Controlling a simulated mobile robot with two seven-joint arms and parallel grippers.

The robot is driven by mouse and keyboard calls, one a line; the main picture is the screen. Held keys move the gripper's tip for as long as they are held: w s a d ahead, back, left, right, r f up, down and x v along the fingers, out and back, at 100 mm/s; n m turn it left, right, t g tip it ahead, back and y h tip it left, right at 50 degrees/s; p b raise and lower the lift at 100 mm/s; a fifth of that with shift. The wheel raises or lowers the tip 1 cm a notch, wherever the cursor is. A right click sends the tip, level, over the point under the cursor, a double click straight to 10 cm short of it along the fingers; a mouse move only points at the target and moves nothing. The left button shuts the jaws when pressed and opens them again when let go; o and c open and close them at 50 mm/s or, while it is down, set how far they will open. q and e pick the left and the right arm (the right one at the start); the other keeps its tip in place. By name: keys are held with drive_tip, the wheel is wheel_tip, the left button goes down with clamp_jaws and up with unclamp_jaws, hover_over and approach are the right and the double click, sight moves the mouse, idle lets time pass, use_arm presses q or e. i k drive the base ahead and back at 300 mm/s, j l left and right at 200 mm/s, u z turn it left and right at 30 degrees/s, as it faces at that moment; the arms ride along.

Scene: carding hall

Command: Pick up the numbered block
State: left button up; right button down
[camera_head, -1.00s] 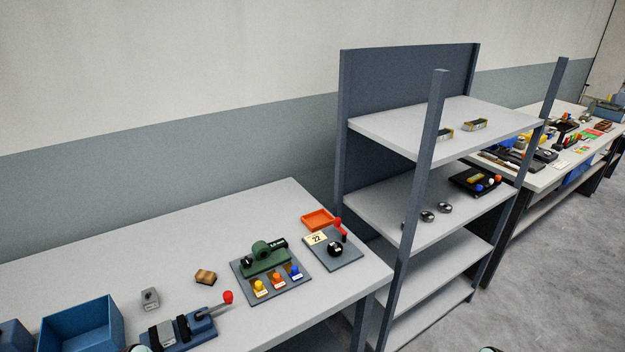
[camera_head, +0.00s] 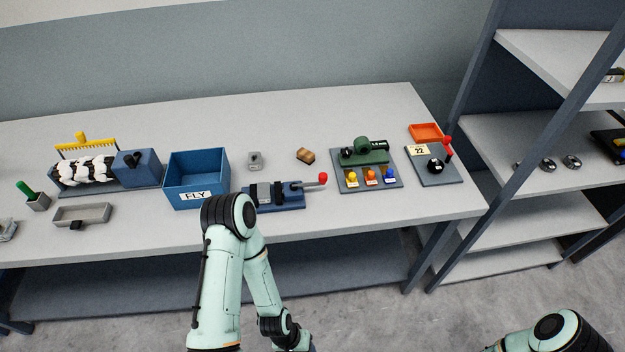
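A small grey block (camera_head: 254,161) stands on the long grey table, behind the gap between the blue FLY bin and the blue clamp-like device. I cannot read a number on it. A card marked 22 (camera_head: 418,150) is on the dark plate of a dial device at the table's right end. My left arm shows at the lower middle, bent in front of the table's front edge, and its gripper is out of view. Only part of my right arm shows at the lower right, and its gripper is out of view.
On the table (camera_head: 330,115) are the FLY bin (camera_head: 197,195), the blue device with a red-knobbed lever (camera_head: 281,196), a brown block (camera_head: 306,156), a green-topped fixture (camera_head: 366,170) and an orange tray (camera_head: 426,133). A shelf rack (camera_head: 510,145) stands right. The table's back strip is clear.

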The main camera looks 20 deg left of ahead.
sight(264, 189)
drive_tip(key=u, duration=1.3)
